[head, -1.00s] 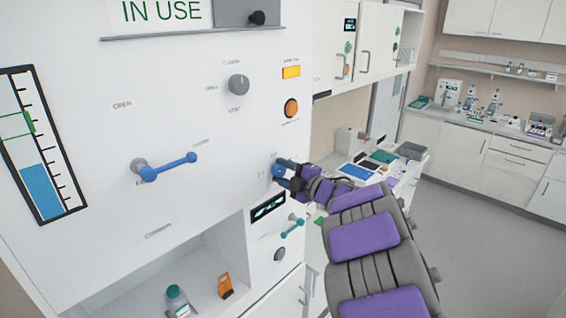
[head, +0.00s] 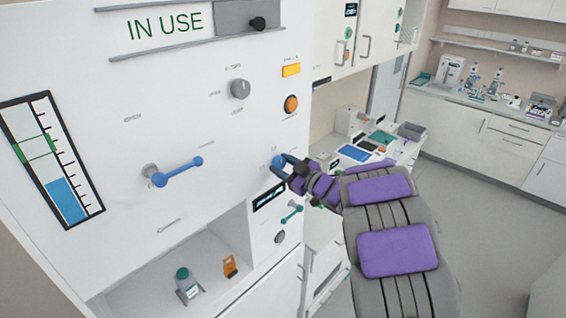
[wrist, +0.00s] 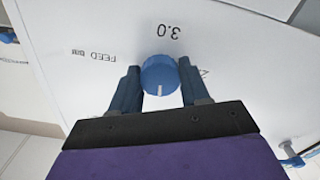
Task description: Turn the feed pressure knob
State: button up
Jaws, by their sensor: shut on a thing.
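The feed pressure knob (head: 277,163) is a small blue round knob on the white panel, at the panel's lower right in the head view. In the wrist view the knob (wrist: 159,75) has a pale pointer mark facing the bottom of the picture, with "3.0" and "FEED" printed near it. My gripper (head: 283,166) is shut on the knob, with one dark finger on each side of it. The gripper hides part of the knob in the head view.
A blue lever handle (head: 180,171) sticks out left of the knob. A teal lever (head: 291,214) sits below my gripper. A gauge (head: 52,160) with a blue column and green band is at the left. An orange button (head: 291,104) is above. Open floor lies to the right.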

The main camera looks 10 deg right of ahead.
jog(key=shift+s+f+m, duration=0.1)
jog(key=shift+f+m, duration=0.25)
jog(key=shift+m, duration=0.55)
jog(key=o, duration=1.1)
jog(key=shift+d+r, duration=0.1)
jog(key=shift+r, duration=0.05)
jog(key=shift+c, duration=0.2)
jog(key=b+v, duration=0.3)
jog(key=v, duration=1.4)
jog(key=shift+d, duration=0.15)
